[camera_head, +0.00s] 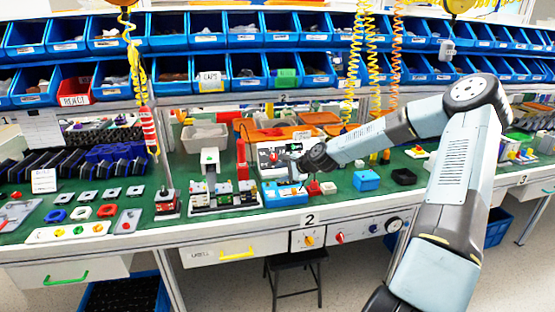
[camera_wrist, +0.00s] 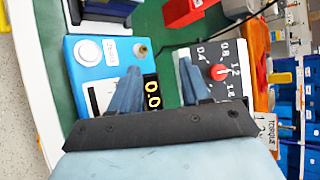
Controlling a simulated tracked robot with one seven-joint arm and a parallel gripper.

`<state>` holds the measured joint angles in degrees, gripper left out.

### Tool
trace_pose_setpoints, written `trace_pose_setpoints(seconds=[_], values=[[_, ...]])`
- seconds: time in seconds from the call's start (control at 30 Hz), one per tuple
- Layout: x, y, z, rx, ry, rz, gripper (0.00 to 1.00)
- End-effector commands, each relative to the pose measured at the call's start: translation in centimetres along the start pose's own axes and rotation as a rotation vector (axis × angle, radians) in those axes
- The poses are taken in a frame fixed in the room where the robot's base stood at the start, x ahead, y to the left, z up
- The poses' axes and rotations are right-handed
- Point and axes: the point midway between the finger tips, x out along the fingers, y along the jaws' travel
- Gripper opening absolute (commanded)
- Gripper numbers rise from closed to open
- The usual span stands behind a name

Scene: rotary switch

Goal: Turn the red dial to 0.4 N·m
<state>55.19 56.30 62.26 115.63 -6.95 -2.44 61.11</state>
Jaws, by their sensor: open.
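The red dial (camera_wrist: 219,72) sits on a dark panel (camera_wrist: 236,112) with white marks, among them 0.4, 0.8 and 1.2. I cannot tell which mark it points to. A blue tester box (camera_wrist: 84,50) with a white round button (camera_wrist: 88,51) and a display (camera_wrist: 152,95) reading 0.0 lies beside the panel. My gripper (camera_wrist: 160,68) is open and empty, its fingers apart. Its right finger in the wrist view is left of the dial, apart from it in the picture. In the head view my gripper (camera_head: 294,172) is just above the blue box (camera_head: 285,193), in front of the panel.
A red block (camera_wrist: 187,12) lies beyond the blue box in the wrist view. A blue box (camera_head: 367,180) and a black tray (camera_head: 404,176) stand right on the green bench (camera_head: 345,198). A fixture (camera_head: 225,198) stands left. Coiled hoses (camera_head: 372,60) hang behind my arm.

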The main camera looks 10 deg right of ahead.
Motion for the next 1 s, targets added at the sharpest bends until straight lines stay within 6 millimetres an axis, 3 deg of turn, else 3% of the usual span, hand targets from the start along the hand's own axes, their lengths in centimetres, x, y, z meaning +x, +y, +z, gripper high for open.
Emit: trace_pose_setpoints(seconds=[0.2, 0.4, 0.67, 1.0], values=[[-0.5, -2.9, -4.3, 0.245, -0.031, -0.187, 0.47], [-1.7, -4.8, -7.4, 0.393, -0.047, -0.307, 0.47], [-1.7, -5.7, -8.6, 0.447, -0.054, -0.352, 0.47], [2.8, -7.3, -8.6, 0.444, -0.053, -0.349, 0.47]])
